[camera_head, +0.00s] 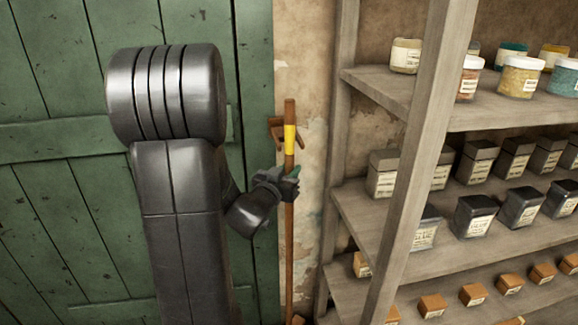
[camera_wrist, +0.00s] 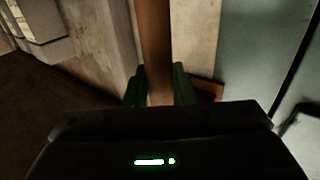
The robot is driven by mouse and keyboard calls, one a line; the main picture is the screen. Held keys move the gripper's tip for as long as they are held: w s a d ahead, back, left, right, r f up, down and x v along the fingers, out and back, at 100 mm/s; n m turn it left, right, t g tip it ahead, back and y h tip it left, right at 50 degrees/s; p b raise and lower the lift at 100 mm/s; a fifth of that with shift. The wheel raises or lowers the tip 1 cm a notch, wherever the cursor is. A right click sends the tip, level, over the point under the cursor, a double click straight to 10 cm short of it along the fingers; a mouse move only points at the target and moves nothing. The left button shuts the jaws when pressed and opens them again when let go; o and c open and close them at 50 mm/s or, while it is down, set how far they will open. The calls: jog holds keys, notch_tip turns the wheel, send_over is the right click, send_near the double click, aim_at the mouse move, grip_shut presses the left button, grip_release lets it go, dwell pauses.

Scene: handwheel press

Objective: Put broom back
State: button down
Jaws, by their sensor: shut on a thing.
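The broom's brown wooden handle (camera_head: 289,235) stands nearly upright in front of the plaster wall, with a yellow band (camera_head: 290,139) near its top. The handle also shows in the wrist view (camera_wrist: 156,45). My gripper (camera_head: 290,175) is shut on the handle below the yellow band, with its green fingers (camera_wrist: 158,88) on both sides of it. A small wooden wall holder (camera_head: 274,130) is beside and behind the handle at the yellow band. It partly shows in the wrist view (camera_wrist: 211,90). I cannot tell whether the handle sits in it. The broom's head is out of view.
A green plank door (camera_head: 60,200) fills the left, behind my arm. A wooden shelf unit (camera_head: 420,150) with jars, dark boxes and small orange boxes stands close on the right. Only a narrow strip of wall (camera_head: 305,60) lies between them.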

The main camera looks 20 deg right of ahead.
jog(key=shift+w+f, duration=0.25)
jog(key=shift+f, duration=0.85)
jog(key=c, duration=1.2)
grip_release()
jog(key=shift+s, duration=0.1)
jog(key=v, duration=1.2)
